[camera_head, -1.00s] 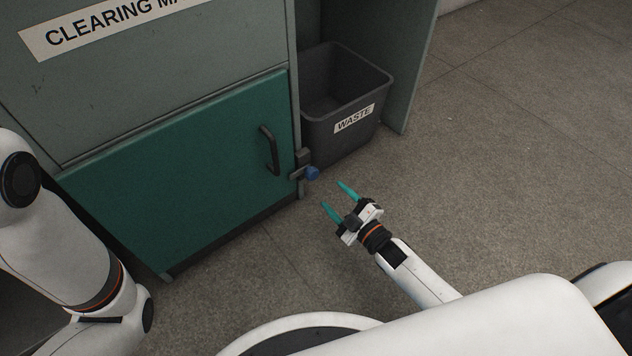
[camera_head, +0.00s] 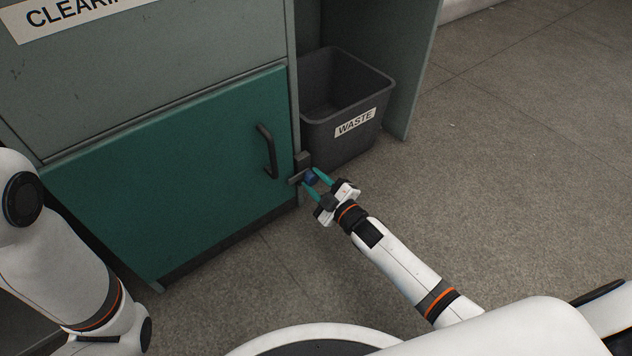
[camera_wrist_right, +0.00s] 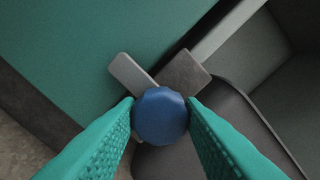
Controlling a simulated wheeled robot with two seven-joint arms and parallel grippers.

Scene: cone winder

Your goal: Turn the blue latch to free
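The blue latch knob (camera_head: 310,179) sits at the right edge of the green door (camera_head: 180,180), below the dark handle. In the right wrist view the round blue knob (camera_wrist_right: 161,115) is in the middle, with a light grey bar (camera_wrist_right: 131,74) slanting up and left from it over the door's edge. A darker grey block (camera_wrist_right: 184,74) is beside the bar. My right gripper (camera_head: 312,180) has its teal fingers apart, one on each side of the knob. The fingertips are very close to its sides; contact is unclear. My left gripper is out of view.
A dark waste bin (camera_head: 335,145) stands just right of the latch, beside a grey-green side panel (camera_head: 411,80). The dark door handle (camera_head: 266,150) is above and left of the knob. The floor (camera_head: 520,180) at right is clear.

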